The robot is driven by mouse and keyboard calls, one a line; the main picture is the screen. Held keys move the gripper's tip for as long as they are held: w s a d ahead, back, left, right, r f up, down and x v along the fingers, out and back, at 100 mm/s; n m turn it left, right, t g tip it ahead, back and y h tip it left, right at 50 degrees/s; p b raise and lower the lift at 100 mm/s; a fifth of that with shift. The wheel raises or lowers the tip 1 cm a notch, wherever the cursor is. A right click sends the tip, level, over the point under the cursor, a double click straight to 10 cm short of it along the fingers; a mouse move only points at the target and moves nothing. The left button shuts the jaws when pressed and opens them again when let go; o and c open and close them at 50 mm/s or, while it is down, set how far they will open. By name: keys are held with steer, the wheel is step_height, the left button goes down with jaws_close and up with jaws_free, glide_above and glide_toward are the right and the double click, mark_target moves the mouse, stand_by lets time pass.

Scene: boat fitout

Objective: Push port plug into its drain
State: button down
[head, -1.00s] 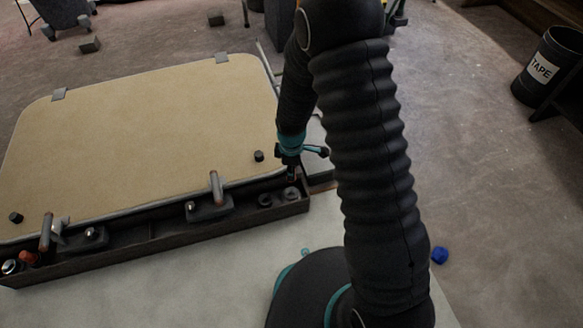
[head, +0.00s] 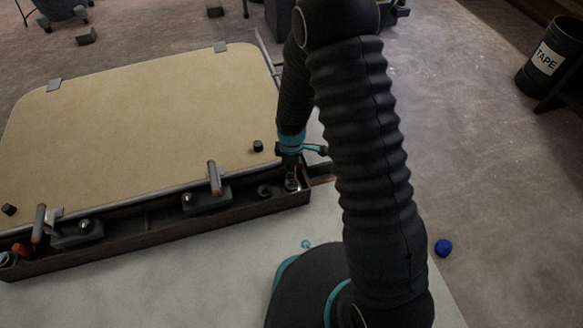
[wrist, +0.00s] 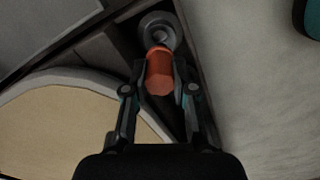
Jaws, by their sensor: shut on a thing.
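My gripper (head: 290,172) is at the right end of the long dark tray (head: 160,238), low over it. In the wrist view, my gripper (wrist: 162,78) is shut on an orange-red plug (wrist: 159,76). A grey drain ring (wrist: 158,28) with a dark hole shows just past the plug, which overlaps its near edge in the picture. In the head view, one drain ring (head: 265,191) lies left of my gripper, and another (head: 292,186) shows at its fingertips. I cannot tell whether the plug touches a drain. Another orange-red piece (head: 20,249) sits at the tray's left end.
A tan panel (head: 140,130) with black knobs lies behind the tray. Latches with upright handles (head: 214,178) stand along the tray. A blue cap (head: 443,247) lies on the floor at right, and a tape bin (head: 545,62) stands farther back. The pale surface in front is mostly clear.

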steer(key=shift+f, duration=0.15)
steer(key=shift+f+b, duration=0.9)
steer(key=shift+f, duration=1.45)
steer(key=c, duration=0.9)
jaws_free()
steer(key=shift+o, duration=0.2)
steer(key=shift+r, duration=0.15)
step_height(320, 180, up, 12)
steer(key=shift+f, duration=0.1)
